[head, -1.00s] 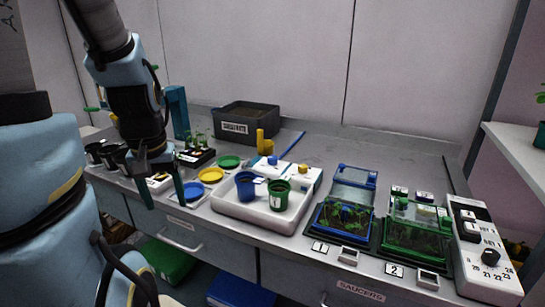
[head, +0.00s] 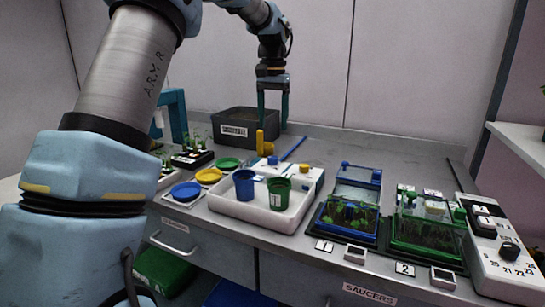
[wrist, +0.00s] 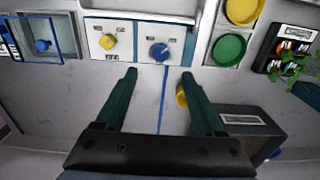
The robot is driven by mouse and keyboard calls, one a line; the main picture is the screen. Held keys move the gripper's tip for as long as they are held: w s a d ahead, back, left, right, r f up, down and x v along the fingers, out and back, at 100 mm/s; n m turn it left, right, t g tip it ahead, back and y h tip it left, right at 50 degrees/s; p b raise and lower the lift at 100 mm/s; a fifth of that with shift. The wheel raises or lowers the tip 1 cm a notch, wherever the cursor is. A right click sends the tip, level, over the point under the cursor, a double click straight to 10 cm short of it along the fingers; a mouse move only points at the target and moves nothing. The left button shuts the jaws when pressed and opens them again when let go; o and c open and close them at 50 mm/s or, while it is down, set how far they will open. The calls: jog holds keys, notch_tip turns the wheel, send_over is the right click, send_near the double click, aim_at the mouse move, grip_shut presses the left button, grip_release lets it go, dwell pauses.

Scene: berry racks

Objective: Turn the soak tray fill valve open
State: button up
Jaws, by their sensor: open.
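The white soak tray (head: 232,208) stands mid-bench and holds a blue pot (head: 244,184) and a green pot (head: 279,193). On the white block at its back are a blue knob (head: 272,160) and a yellow knob (head: 304,169). In the wrist view the blue knob (wrist: 159,52) has a pointer mark and the yellow knob (wrist: 108,41) is to its left. Their labels are too small to read. My gripper (head: 273,122) is open and empty, pointing down behind the block. In the wrist view the blue knob lies beyond the fingertips (wrist: 158,75), roughly between them, apart from both.
A dark bin (head: 236,122) and a yellow object (head: 261,142) stand near my gripper. A blue rod (head: 294,148) lies on the bench. Coloured saucers (head: 208,175) are left of the tray; lidded blue and green boxes (head: 428,235) are right. The back right bench is clear.

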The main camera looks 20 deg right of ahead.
aim_at(273, 157)
notch_tip(273, 157, down, 10)
jog(key=shift+f+p, duration=0.2)
jog(key=shift+p, duration=0.3)
grip_shut()
dwell(0.5)
